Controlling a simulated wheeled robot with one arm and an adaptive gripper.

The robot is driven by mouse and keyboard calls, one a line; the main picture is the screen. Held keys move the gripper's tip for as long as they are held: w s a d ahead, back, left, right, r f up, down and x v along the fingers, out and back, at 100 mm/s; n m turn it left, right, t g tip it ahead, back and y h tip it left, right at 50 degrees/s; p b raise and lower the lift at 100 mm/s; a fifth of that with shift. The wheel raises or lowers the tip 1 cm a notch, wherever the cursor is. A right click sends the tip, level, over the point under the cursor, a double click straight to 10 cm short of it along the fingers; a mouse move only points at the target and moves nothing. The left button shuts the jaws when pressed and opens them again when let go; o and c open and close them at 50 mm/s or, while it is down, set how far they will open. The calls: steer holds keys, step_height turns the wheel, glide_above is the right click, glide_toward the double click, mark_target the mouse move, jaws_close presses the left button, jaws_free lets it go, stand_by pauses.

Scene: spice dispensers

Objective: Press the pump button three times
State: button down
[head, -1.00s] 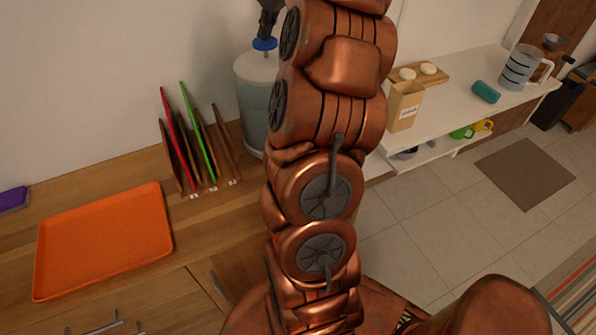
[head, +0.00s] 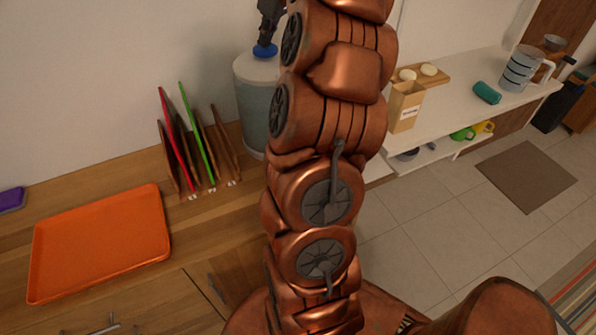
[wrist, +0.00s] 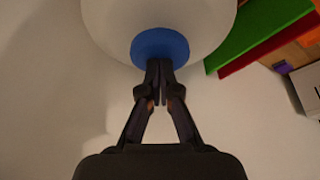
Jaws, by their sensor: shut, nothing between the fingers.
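The pump dispenser (head: 252,88) is a tall, pale translucent container with a white top, standing on the wooden counter near the wall. My arm hides its right side in the head view. The round blue pump button (head: 264,51) sits on top. It also shows in the wrist view as a blue disc (wrist: 160,45) on the white top (wrist: 200,22). My gripper (head: 266,42) is above the button, pointing down, its tips appearing to touch it. In the wrist view the gripper's dark fingers (wrist: 160,68) are shut together at the disc's edge, with nothing between them.
A rack (head: 208,187) with red and green boards stands left of the dispenser. An orange tray (head: 100,240) lies farther left on the counter. A white shelf unit (head: 455,95) with a paper box (head: 404,107) is to the right, beyond my arm.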

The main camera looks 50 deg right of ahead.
steer(key=shift+r, duration=0.1)
steer(key=shift+r+p, duration=0.5)
steer(key=shift+r, duration=1.4)
steer(key=shift+f, duration=0.2)
steer(key=shift+f+b, duration=0.6)
steer(key=shift+f, duration=0.1)
steer(key=shift+f, duration=0.35)
steer(key=shift+f+b, duration=0.85)
steer(key=shift+r, duration=0.15)
steer(key=shift+r+p, duration=0.8)
steer(key=shift+r, duration=1.1)
